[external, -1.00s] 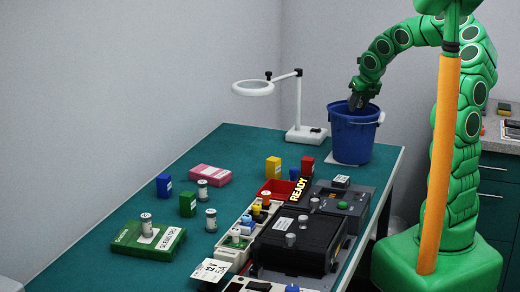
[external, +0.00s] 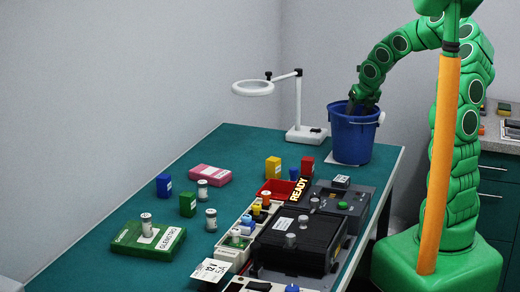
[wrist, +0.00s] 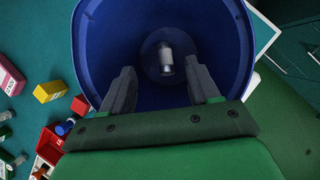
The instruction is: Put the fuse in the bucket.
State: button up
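The blue bucket (external: 352,140) stands at the far right corner of the green table. My gripper (external: 352,108) is at the bucket's mouth in the external view, its fingers partly hidden by the rim. In the wrist view, my gripper (wrist: 163,82) is open, its two fingers well apart inside the bucket's rim (wrist: 82,40). A small pale cylinder with a whitish end, which looks like the fuse (wrist: 166,62), is inside the bucket, deeper than my fingers and touching neither.
A white ring lamp (external: 298,125) stands just left of the bucket. Several coloured boxes, small cylinders, a red bin (external: 274,187) and a black device (external: 300,243) fill the nearer table. The table's left far part is clear.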

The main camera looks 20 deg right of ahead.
dwell(0.6)
notch_tip(320, 180, up, 7)
dwell(0.5)
